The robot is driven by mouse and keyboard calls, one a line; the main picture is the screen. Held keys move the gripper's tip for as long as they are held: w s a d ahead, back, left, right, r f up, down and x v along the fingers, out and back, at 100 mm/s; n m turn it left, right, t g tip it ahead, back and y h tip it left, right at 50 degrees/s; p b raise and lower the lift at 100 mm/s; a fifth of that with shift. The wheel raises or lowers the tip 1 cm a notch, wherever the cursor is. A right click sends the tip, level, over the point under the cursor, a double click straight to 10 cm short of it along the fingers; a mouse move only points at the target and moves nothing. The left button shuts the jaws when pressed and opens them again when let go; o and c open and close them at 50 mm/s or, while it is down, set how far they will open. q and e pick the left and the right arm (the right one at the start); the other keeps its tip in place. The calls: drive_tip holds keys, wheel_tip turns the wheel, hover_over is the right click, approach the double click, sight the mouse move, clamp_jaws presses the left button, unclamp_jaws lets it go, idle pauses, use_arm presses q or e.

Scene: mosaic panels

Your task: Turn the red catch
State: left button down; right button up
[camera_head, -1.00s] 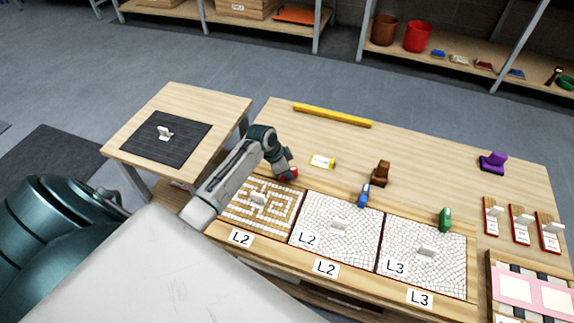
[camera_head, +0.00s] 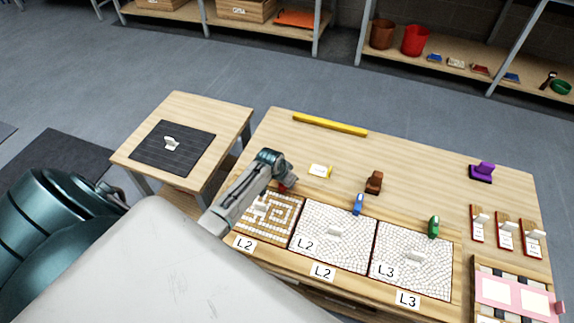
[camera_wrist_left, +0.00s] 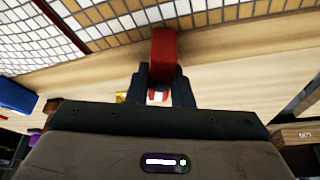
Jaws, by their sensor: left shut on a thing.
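The red catch (camera_head: 283,188) sits at the back edge of the left mosaic panel (camera_head: 240,236), partly hidden by my gripper in the head view. My left gripper (camera_head: 285,184) reaches down onto it. In the left wrist view the two dark fingers (camera_wrist_left: 166,88) are shut on the red catch (camera_wrist_left: 164,52), which sticks out beyond them towards the panel's tiles. A blue catch (camera_head: 358,205) and a green catch (camera_head: 434,226) stand at the back edges of the other two panels. My right gripper is not in view.
On the table behind the panels are a yellow bar (camera_head: 330,125), a yellow-and-white labelled block (camera_head: 320,170), a brown piece (camera_head: 374,182) and a purple piece (camera_head: 483,171). Small labelled boards (camera_head: 505,232) and a pink panel (camera_head: 512,296) lie at the right.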

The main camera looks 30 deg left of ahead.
use_arm(q)
drive_tip(key=n+p, duration=0.1)
drive_tip(key=n+y+p, duration=0.1)
drive_tip(key=shift+d+r+n+p, duration=0.1)
drive_tip(key=shift+r+n+p, duration=0.1)
drive_tip(key=shift+n+p, duration=0.15)
drive_tip(key=shift+f+n+p, duration=0.1)
drive_tip(key=shift+n+p, duration=0.45)
drive_tip(key=shift+n, duration=0.1)
drive_tip(key=shift+y, duration=0.3)
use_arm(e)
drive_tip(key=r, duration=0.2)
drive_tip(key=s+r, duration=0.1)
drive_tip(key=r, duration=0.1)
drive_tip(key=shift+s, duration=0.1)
use_arm(q)
drive_tip(key=shift+f, duration=0.1)
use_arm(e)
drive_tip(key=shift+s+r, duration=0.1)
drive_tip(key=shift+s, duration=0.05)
use_arm(q)
drive_tip(key=c, duration=1.3)
unclamp_jaws()
drive_tip(key=v, duration=1)
drive_tip(key=shift+s+r+p, duration=0.15)
drive_tip(key=shift+r+p, duration=0.2)
drive_tip(key=shift+r, duration=0.05)
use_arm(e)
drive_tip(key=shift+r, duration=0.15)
